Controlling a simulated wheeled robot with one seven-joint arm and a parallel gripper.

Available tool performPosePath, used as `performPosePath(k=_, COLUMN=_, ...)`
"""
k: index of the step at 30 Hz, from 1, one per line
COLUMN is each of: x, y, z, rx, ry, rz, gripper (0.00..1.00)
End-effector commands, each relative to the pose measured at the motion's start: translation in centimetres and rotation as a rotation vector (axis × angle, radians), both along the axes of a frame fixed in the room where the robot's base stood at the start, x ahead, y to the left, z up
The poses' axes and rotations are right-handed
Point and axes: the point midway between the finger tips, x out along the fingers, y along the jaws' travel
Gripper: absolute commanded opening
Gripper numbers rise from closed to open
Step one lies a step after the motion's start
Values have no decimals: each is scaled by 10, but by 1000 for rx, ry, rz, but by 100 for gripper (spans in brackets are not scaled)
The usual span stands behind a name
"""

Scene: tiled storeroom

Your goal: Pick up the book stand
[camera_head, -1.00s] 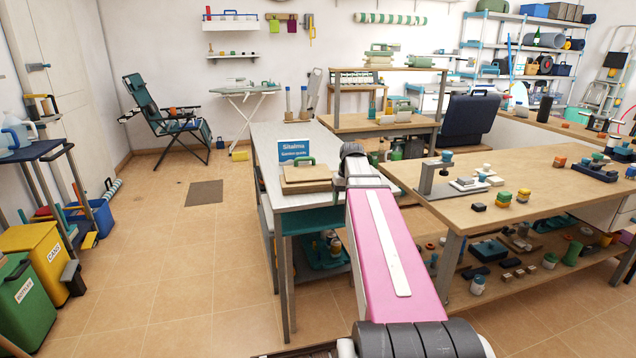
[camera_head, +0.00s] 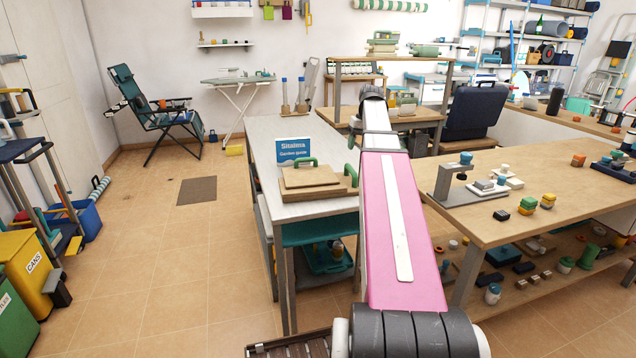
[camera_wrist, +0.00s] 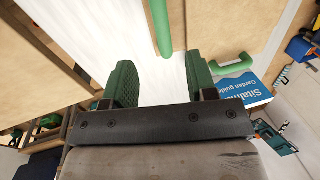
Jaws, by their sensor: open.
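The book stand (camera_head: 312,191) looks like pale wooden boards with green handles, lying on the white-topped table. One handle (camera_head: 305,161) is at the back and another (camera_head: 350,175) at the right end. In the wrist view the stand's board (camera_wrist: 230,25) is at upper right, with a green handle (camera_wrist: 231,66) and the book (camera_wrist: 243,92). My gripper (camera_wrist: 160,75) is open and empty over the white table top. A green bar (camera_wrist: 160,28) shows beyond and between its fingers.
The white table (camera_head: 265,150) has bare room left of and behind the stand. A wooden workbench (camera_head: 500,215) with small parts stands to the right, across a narrow gap. Yellow (camera_head: 28,268) and green bins are at far left. The floor between is open.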

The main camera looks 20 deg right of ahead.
Motion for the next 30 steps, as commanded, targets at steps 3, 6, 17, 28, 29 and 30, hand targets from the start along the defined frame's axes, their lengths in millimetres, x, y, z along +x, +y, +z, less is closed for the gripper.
performPosePath(k=3, x=-1, y=1, z=-7, rx=1, ry=2, rz=1, gripper=52)
performPosePath(k=6, x=-1, y=4, z=-21, rx=2, ry=4, rz=2, gripper=52)
performPosePath(k=17, x=0, y=12, z=-56, rx=0, ry=1, rz=1, gripper=52)
performPosePath(k=28, x=0, y=22, z=-98, rx=1, ry=2, rz=0, gripper=52)
performPosePath(k=29, x=0, y=22, z=-101, rx=1, ry=1, rz=0, gripper=52)
performPosePath(k=30, x=0, y=22, z=-103, rx=0, ry=1, rz=0, gripper=52)
